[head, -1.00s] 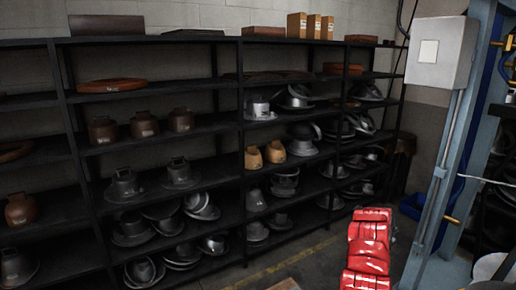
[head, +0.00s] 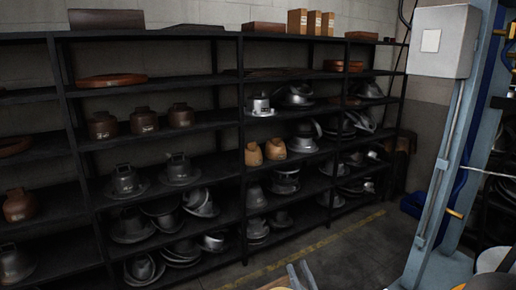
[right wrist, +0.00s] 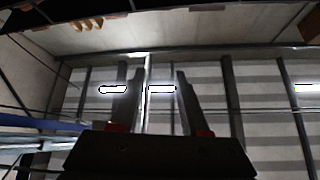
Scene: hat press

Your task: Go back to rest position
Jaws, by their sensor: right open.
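My right gripper (head: 301,274) shows at the bottom edge of the head view, only its two grey fingertips in sight. In the right wrist view its two dark fingers (right wrist: 158,76) stand apart with nothing between them, against the roof and lit ceiling lamps. The gripper is open and empty. It touches nothing that I can see. My left gripper is in neither view.
A black shelf rack (head: 228,125) with several metal hat moulds fills the left and middle. A blue-grey machine post (head: 440,180) with a grey box (head: 438,41) stands at right. Floor (head: 345,252) between them is clear.

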